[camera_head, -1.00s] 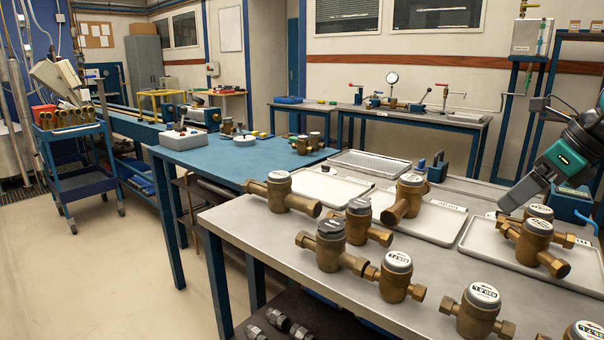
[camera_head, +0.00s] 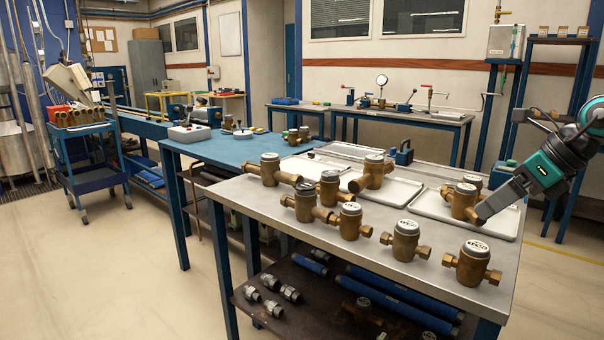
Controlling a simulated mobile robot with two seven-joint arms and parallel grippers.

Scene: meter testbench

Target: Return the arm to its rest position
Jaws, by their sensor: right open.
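My right arm comes in from the right edge, with a teal and dark grey wrist. My right gripper (camera_head: 486,213) points down and left over the right side of the grey metal table (camera_head: 340,262). Its tips are in front of or beside a brass water meter (camera_head: 461,201) at the right tray. I cannot tell whether they touch it, and the gap between the fingers is hard to see. The gripper is open, with nothing visible in it. My left gripper is not in view.
Several brass meters, such as one at the front right (camera_head: 472,263), stand on the table. Flat white trays (camera_head: 400,190) lie towards the back. A lower shelf (camera_head: 300,310) holds blue bars and fittings. Open floor (camera_head: 100,270) lies to the left.

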